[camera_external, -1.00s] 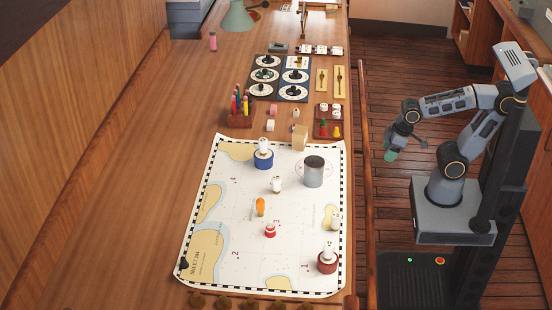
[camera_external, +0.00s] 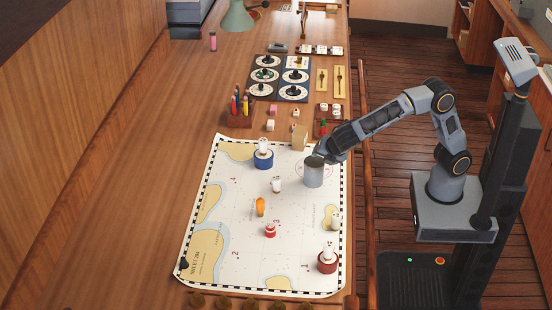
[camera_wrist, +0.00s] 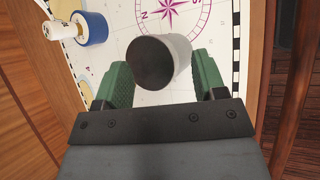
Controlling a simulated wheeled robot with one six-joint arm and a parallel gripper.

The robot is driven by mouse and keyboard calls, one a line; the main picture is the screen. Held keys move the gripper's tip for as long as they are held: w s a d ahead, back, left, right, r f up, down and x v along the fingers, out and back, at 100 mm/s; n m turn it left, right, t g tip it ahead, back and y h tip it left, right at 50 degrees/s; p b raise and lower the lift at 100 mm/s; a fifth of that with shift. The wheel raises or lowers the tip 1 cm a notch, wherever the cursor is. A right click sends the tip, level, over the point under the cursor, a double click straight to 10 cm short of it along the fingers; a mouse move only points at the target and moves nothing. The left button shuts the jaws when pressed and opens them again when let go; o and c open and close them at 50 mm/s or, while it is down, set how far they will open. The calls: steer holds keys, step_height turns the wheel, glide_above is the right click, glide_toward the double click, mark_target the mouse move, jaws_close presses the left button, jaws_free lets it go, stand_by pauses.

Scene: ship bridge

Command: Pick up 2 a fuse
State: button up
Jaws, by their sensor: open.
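No thing in view is clearly marked as a fuse, and the pieces are too small to tell. My gripper (camera_external: 318,156) is over the right side of the chart, at the top of a grey metal cylinder (camera_external: 313,174). In the wrist view, my gripper's green fingers (camera_wrist: 161,76) are spread apart, with the dark-topped cylinder (camera_wrist: 176,50) between them. I cannot tell whether they touch it. A small wooden tray (camera_external: 317,126) with white, red and green pieces stands behind my gripper, partly hidden by my arm.
The white chart (camera_external: 215,240) carries a blue round piece (camera_external: 263,161), an orange piece (camera_external: 260,207), a red-white piece (camera_external: 270,231) and a dark red piece (camera_external: 327,264). A tan block (camera_external: 299,135) stands close behind the cylinder. A pencil holder (camera_external: 238,119) stands farther left.

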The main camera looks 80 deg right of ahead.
steer(key=w+a+f+n+t+h, duration=0.2)
steer(key=w+a+n, duration=0.35)
steer(key=a, duration=0.25)
steer(key=n+t+h+p, duration=0.1)
steer(key=n+t+h, duration=0.1)
steer(key=n, duration=0.1)
glide_toward(279, 184)
steer(key=shift+s+a+r, duration=0.25)
steer(key=shift+s+a, duration=0.25)
steer(key=shift+s, duration=0.15)
steer(key=shift+w+a+f, duration=0.1)
steer(key=shift+w+f, duration=0.05)
steer(key=shift+n, duration=0.25)
steer(key=p+x, duration=0.1)
steer(key=x, duration=0.7)
steer(key=shift+w+p, duration=0.15)
steer(key=shift+p, duration=0.2)
steer(key=shift+p+x, duration=0.85)
steer(key=shift+x, duration=1.8)
steer(key=c, duration=1)
